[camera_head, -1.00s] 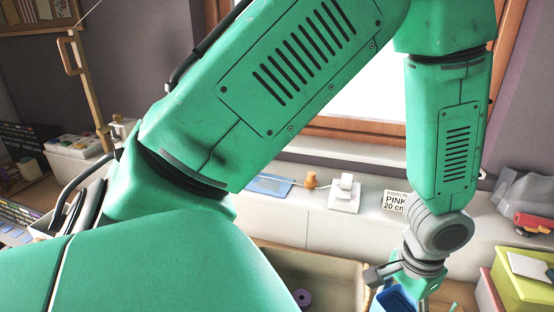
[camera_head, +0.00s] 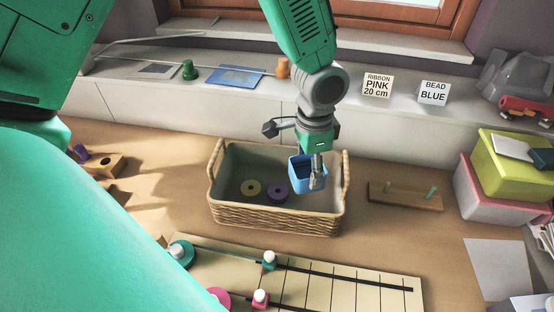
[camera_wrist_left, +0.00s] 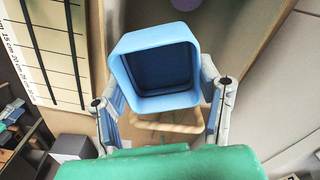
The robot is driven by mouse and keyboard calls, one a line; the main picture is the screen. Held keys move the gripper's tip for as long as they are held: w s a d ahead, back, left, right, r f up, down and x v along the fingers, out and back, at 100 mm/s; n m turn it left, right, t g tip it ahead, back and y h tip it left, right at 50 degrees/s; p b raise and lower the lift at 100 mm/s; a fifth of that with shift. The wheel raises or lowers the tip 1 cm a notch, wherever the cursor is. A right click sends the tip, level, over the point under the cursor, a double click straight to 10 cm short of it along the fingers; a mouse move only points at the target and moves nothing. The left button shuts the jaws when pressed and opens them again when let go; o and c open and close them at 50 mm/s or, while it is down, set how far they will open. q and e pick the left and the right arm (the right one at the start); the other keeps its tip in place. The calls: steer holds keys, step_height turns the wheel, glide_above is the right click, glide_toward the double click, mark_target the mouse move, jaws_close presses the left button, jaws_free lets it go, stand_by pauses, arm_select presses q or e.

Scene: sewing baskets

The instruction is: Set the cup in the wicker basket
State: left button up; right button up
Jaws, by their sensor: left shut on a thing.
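A blue, square-mouthed cup (camera_head: 300,178) is in my left gripper (camera_head: 315,176), over the right part of the wicker basket's opening. I cannot tell how far its bottom is above the basket floor. In the left wrist view the cup (camera_wrist_left: 158,50) sits between the two fingers, its open mouth facing the camera. The wicker basket (camera_head: 270,215) stands on the table with a handle at each end. My right gripper is not in view.
A wooden peg block (camera_head: 405,196) stands right of the basket. A ruled measuring board (camera_head: 340,285) with several pegs lies in front. Stacked pink and yellow-green boxes (camera_head: 510,175) stand at the right. Label cards (camera_head: 377,85) stand on the sill behind.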

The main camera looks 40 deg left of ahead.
arm_select(q)
steer(key=w+m, duration=0.1)
steer(key=m, duration=0.1)
steer(key=w+f+m, duration=0.1)
steer(key=m, duration=0.1)
steer(key=shift+w+a+f+b, duration=0.1)
steer(key=shift+w+a+b, duration=0.2)
steer(key=shift+w+b, duration=0.1)
steer(key=f, duration=0.4)
steer(key=f+b, duration=0.1)
steer(key=shift+w+d+f, duration=0.1)
steer(key=shift+d+f, duration=0.15)
steer(key=shift+f, duration=0.15)
steer(key=shift+a+f, duration=0.2)
steer(key=shift+f, duration=1.75)
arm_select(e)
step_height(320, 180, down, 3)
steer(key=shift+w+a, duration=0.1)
arm_select(q)
steer(key=shift+d+b, duration=0.1)
steer(key=shift+b, duration=0.2)
steer(key=o, duration=1.1)
step_height(320, 180, up, 12)
steer(key=shift+r+p, duration=0.1)
steer(key=shift+p, duration=0.9)
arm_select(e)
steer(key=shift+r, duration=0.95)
